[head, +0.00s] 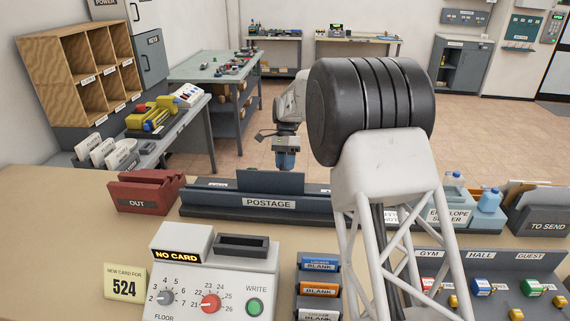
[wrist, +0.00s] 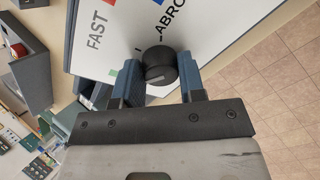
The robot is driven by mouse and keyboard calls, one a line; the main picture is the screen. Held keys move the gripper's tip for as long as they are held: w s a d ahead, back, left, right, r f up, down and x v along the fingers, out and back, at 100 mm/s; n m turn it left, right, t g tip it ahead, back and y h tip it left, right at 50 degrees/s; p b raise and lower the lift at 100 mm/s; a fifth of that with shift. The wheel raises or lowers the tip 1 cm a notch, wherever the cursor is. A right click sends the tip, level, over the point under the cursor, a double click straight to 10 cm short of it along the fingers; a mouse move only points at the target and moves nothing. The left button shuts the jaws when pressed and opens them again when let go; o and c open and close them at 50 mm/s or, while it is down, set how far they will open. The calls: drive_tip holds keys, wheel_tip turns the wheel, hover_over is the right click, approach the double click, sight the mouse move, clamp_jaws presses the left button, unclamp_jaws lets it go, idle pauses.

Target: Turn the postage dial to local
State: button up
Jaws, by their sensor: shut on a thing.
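The postage dial (wrist: 158,62) is a black round knob with a pale pointer line, on a white panel (wrist: 125,35) in the wrist view. The panel reads FAST and the start of ABROAD, with red, blue and green marks; I cannot read a local label. My gripper (wrist: 160,68) has its two blue fingers on either side of the knob and is shut on it. In the head view my gripper (head: 287,160) is above the dark stand labelled POSTAGE (head: 268,203). The panel shows there only as a dark back, and the dial is hidden.
A red OUT tray (head: 145,192) stands left of the postage stand. An envelope sealer (head: 450,215) and a TO SEND box (head: 543,220) are to its right. A card writer (head: 210,285) reading NO CARD is in front. My arm hides part of the desk.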

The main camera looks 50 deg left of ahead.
idle(0.3)
drive_tip(key=o, duration=0.9)
drive_tip(key=shift+r, duration=0.15)
drive_tip(key=shift+v, duration=3.8)
